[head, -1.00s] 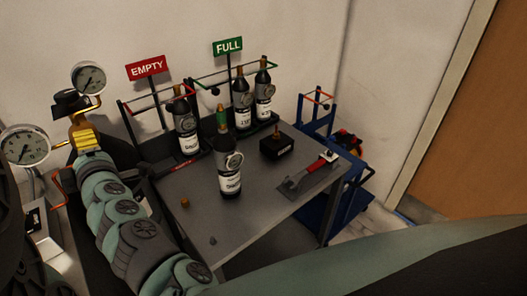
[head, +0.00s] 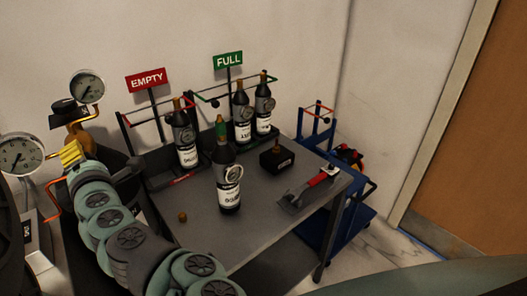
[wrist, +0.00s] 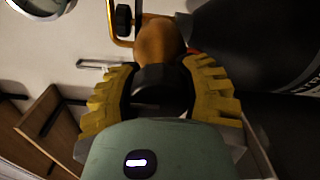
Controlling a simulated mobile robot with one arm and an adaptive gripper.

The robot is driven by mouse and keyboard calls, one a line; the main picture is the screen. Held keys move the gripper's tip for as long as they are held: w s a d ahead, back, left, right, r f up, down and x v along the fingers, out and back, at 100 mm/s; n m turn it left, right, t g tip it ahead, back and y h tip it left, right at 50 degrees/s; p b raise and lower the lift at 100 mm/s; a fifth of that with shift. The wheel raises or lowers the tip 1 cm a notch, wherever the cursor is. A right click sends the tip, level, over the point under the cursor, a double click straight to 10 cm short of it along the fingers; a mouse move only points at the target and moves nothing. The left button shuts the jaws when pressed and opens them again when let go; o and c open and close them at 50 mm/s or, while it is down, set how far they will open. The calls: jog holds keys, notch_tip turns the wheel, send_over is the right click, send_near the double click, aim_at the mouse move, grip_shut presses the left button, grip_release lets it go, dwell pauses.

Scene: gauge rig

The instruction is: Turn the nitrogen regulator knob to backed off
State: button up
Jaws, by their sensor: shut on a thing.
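The brass regulator (head: 80,127) stands at the left in the head view, with one round white gauge (head: 87,86) above it and another gauge (head: 20,154) to its left. My gripper (head: 72,154) is up against the regulator from the front. In the wrist view its yellow ribbed fingers are shut on a black knob (wrist: 160,82), one finger on each side. The brass body (wrist: 158,42) is just beyond the knob. The gripper and arm hide the knob in the head view. I cannot read the knob's setting or the gauge needles' values.
A grey table (head: 265,222) stands right of my arm, with a dark bottle (head: 228,178), a black block (head: 277,160) and a red-handled tool (head: 318,180). Several bottles stand in racks under EMPTY (head: 146,78) and FULL (head: 228,61) signs. A blue cart (head: 345,215) is beyond.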

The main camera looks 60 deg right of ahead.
jog(key=shift+r, duration=0.25)
jog(key=o, duration=0.8)
jog(key=shift+c, duration=0.2)
jog(key=o, duration=0.5)
jog(key=shift+f, duration=0.2)
jog(key=shift+s, duration=0.1)
jog(key=shift+s, duration=0.55)
jog(key=v, duration=0.6)
jog(key=shift+s, duration=0.15)
jog(key=shift+a, duration=0.1)
